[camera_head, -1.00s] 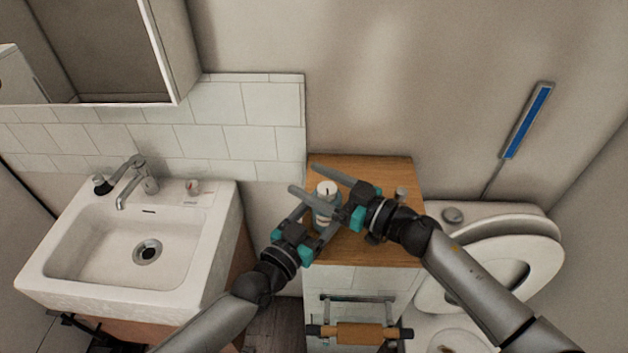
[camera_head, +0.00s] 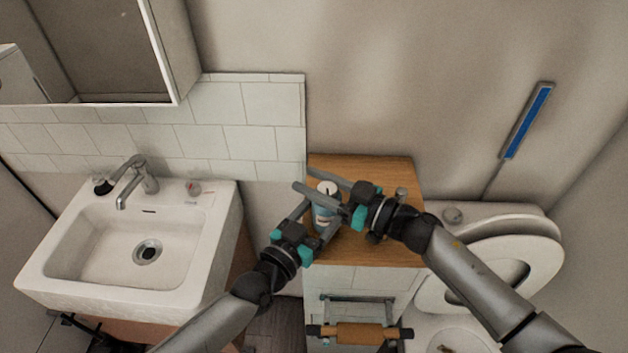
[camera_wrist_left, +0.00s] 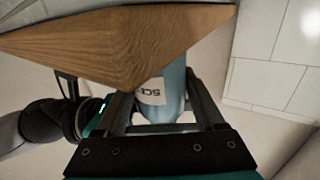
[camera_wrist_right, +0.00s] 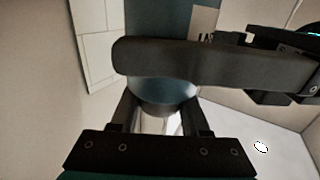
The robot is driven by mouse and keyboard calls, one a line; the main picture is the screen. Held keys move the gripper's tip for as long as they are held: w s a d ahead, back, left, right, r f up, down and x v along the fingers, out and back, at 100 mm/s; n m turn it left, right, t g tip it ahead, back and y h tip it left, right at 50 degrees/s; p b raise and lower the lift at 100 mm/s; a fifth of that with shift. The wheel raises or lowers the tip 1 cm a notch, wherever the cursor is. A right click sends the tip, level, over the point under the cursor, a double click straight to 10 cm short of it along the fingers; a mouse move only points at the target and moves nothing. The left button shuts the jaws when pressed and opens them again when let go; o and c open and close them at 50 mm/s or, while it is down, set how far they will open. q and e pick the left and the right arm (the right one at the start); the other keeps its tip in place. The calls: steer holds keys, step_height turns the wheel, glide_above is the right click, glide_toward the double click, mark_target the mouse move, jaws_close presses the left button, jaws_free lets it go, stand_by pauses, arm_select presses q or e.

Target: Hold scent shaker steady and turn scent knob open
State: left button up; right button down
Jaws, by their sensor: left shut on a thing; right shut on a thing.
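The scent shaker (camera_head: 325,215) is a blue bottle with a pale label, standing over the wooden cabinet top. Its white scent knob (camera_head: 327,187) is on top. My left gripper (camera_head: 319,221) is shut on the bottle's body. The left wrist view shows the labelled blue body (camera_wrist_left: 172,88) between its fingers. My right gripper (camera_head: 318,185) comes in from the right at knob height, shut on the knob. In the right wrist view, a left-gripper finger crosses the blue body (camera_wrist_right: 160,100), and the pale knob (camera_wrist_right: 158,126) is partly hidden between the right fingers.
The wooden cabinet top (camera_head: 385,170) has free room behind and right of the shaker. A white sink (camera_head: 90,260) is at the left and a toilet (camera_head: 530,245) at the right. A roll holder (camera_head: 360,333) is on the cabinet front. The wall is close behind.

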steer(key=shift+s+a+f+n+g+y, duration=0.15)
steer(key=shift+n+g+y, duration=0.2)
steer(key=shift+n+g, duration=0.5)
steer(key=shift+s+d+r+n+g+y, duration=0.1)
steer(key=shift+s+n+g+y, duration=0.3)
steer(key=shift+g, duration=0.75)
steer(key=shift+w+a+f+n+g+y, duration=0.1)
steer(key=shift+n+g+y, duration=0.15)
steer(key=shift+n+g, duration=0.65)
steer(key=shift+c, duration=1.9)
jaws_free()
steer(key=s+d, duration=0.2)
steer(key=d, duration=1)
